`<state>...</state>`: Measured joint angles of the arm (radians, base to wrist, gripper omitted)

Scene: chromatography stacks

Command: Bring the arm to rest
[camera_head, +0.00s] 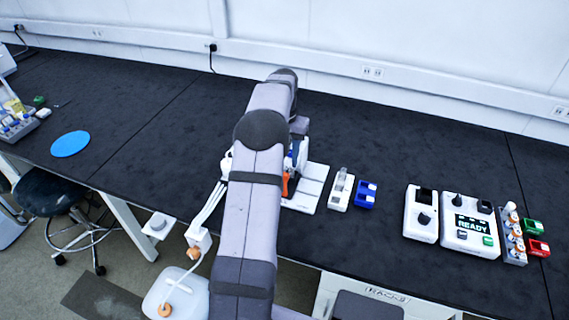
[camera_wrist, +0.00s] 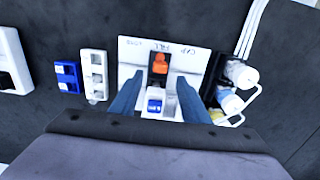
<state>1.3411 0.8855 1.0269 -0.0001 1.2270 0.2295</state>
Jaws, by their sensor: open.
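My gripper (camera_wrist: 160,80) shows in the wrist view as two blue fingers, spread apart with nothing held between them. It is over a white plate (camera_wrist: 135,50) with handwritten labels. An orange piece in a dark holder (camera_wrist: 159,63) and a small white and blue block (camera_wrist: 155,103) stand on the plate, seen between the fingers. In the head view my grey arm reaches across the bench and hides most of the gripper and part of the white plate (camera_head: 313,182). The height of the fingers above the plate is unclear.
Right of the plate in the head view are a white rack (camera_head: 341,189), a blue block (camera_head: 365,194), a white dial device (camera_head: 421,213), a device reading READY (camera_head: 470,226) and a vial rack (camera_head: 513,237). Left are tubing bottles and a blue disc (camera_head: 70,144). The bench's back is clear.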

